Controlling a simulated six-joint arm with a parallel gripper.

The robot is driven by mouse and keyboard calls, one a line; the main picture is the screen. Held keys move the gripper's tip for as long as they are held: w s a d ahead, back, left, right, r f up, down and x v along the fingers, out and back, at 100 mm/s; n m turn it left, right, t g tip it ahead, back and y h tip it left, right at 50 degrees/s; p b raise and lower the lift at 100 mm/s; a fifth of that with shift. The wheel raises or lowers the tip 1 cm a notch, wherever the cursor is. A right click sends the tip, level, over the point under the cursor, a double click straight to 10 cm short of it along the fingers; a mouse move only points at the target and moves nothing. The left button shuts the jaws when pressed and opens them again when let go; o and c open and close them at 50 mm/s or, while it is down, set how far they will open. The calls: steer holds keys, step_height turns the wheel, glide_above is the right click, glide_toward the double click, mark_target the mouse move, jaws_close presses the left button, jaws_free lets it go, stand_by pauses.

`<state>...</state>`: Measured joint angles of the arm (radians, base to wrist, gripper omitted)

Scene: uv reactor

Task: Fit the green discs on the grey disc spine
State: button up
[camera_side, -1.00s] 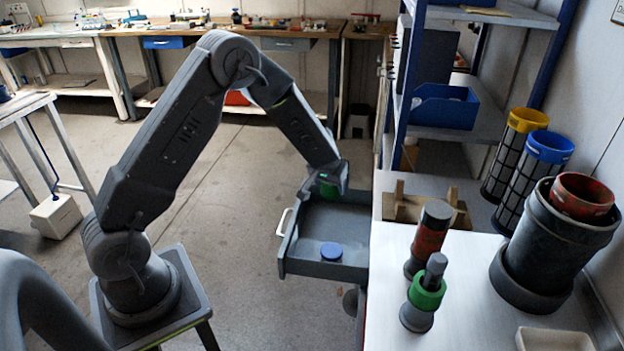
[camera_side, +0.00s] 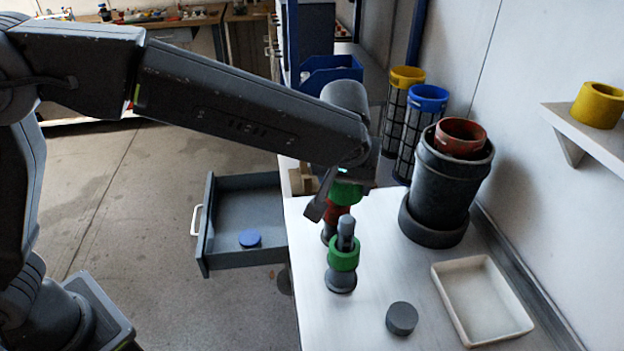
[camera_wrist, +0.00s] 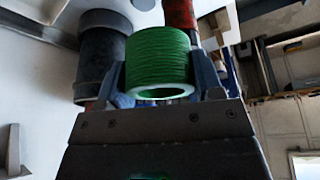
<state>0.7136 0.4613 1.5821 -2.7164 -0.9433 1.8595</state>
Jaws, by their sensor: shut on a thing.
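My gripper (camera_side: 322,205) is shut on a green disc (camera_side: 346,193) above the bench, behind and above the grey disc spine (camera_side: 346,228) in the side view. The held green disc (camera_wrist: 158,62) fills the space between the fingers in the wrist view, with its pale lower rim and central opening facing the camera. The spine stands upright on the bench. Another green disc (camera_side: 343,258) sits around it, with the grey post showing above. The held disc is apart from the spine's top, as far as I can tell.
A red cylinder (camera_side: 328,228) stands behind the spine, partly hidden by my gripper. A grey disc (camera_side: 401,318) and a white tray (camera_side: 480,300) lie at front right. A large dark pot (camera_side: 436,205) stands behind. An open drawer (camera_side: 245,215) holding a blue disc (camera_side: 250,238) is at left.

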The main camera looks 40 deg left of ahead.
mark_target(347, 220)
steer(key=shift+s+d+r, duration=0.2)
steer(key=shift+d+r, duration=0.05)
steer(key=shift+d, duration=0.3)
steer(key=shift+f, duration=2.3)
steer(key=shift+f, duration=2.55)
steer(key=shift+f, duration=0.7)
steer(key=shift+f, duration=0.35)
steer(key=shift+f, duration=0.55)
